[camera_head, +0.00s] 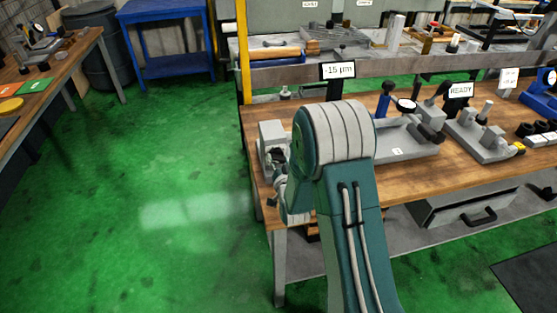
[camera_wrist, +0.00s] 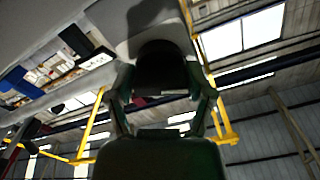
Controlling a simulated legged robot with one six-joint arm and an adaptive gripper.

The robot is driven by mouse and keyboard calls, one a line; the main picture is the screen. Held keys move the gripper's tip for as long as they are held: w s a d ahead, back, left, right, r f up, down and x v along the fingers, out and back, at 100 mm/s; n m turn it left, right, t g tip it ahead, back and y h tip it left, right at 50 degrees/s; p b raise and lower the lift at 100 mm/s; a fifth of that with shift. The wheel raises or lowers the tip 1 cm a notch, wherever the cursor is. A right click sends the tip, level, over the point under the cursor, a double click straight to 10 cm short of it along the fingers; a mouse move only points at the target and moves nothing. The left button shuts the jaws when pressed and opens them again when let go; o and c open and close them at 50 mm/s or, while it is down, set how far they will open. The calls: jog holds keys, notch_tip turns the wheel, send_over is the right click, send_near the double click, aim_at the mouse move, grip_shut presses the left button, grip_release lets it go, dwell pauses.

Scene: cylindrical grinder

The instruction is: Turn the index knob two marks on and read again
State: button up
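A pale grey block-shaped device (camera_head: 271,132) stands at the left end of the wooden bench, partly hidden behind my arm. In the wrist view, a dark round knob (camera_wrist: 161,68) sticks out of a pale grey housing (camera_wrist: 135,18). My gripper (camera_wrist: 162,90) has one finger on each side of this knob, with no clear gap; the picture is dark there. In the head view my gripper is mostly hidden behind my arm at the bench's left end. A display sign (camera_head: 339,71) behind the bench reads -15 µm. No index marks can be made out.
A dial gauge stand (camera_head: 405,106), a READY sign (camera_head: 461,90) and a grey fixture (camera_head: 487,140) occupy the bench to the right. A yellow post (camera_head: 243,50) rises behind its left end. The green floor (camera_head: 180,160) to the left is clear.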

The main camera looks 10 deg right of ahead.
jog(key=shift+a, duration=0.15)
jog(key=shift+c, duration=0.7)
jog(key=shift+m, duration=0.3)
jog(key=m, duration=1.2)
jog(key=shift+m, duration=2.6)
